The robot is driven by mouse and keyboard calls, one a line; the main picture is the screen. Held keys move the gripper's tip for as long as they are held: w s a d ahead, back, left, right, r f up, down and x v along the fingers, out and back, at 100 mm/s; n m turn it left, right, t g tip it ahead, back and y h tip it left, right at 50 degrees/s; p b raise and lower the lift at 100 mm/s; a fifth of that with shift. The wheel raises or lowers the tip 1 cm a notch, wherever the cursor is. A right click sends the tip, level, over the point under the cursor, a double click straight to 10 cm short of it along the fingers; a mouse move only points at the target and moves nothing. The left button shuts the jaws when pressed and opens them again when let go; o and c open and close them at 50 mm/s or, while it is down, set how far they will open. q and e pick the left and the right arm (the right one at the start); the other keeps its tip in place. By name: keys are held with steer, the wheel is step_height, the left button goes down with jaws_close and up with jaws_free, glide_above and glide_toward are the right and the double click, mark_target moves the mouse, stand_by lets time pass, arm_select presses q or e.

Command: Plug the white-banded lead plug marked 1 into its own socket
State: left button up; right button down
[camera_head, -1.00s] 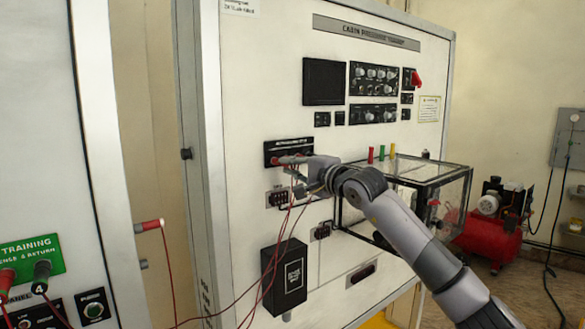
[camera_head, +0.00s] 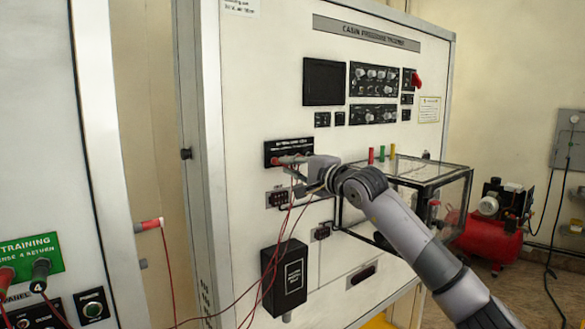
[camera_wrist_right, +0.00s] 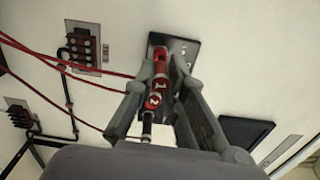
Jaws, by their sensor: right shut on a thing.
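My right gripper (camera_wrist_right: 157,66) is shut on a red lead plug (camera_wrist_right: 161,70) with white markings that read 1 and, lower down, 2. The far end of the plug is at a small black socket plate (camera_wrist_right: 186,52); I cannot tell whether it is inserted. In the head view my right gripper (camera_head: 293,163) is at the lower edge of this labelled black plate (camera_head: 288,146) on the white trainer panel. The fingers and plug hide part of the plate. My left gripper is not in view.
Red leads (camera_head: 268,262) hang below my gripper past a black box (camera_head: 284,275). A clear case (camera_head: 425,180) stands right of my wrist. A green training label (camera_head: 30,255) is at lower left.

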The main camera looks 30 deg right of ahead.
steer(key=shift+w+a+r+p, duration=0.1)
steer(key=shift+w+p, duration=0.8)
steer(key=shift+w, duration=0.3)
steer(key=c, duration=1.6)
jaws_free()
steer(key=shift+w, duration=0.15)
steer(key=shift+o, duration=0.2)
steer(key=s, duration=1.2)
steer(key=shift+d, duration=0.45)
steer(key=shift+f, duration=0.2)
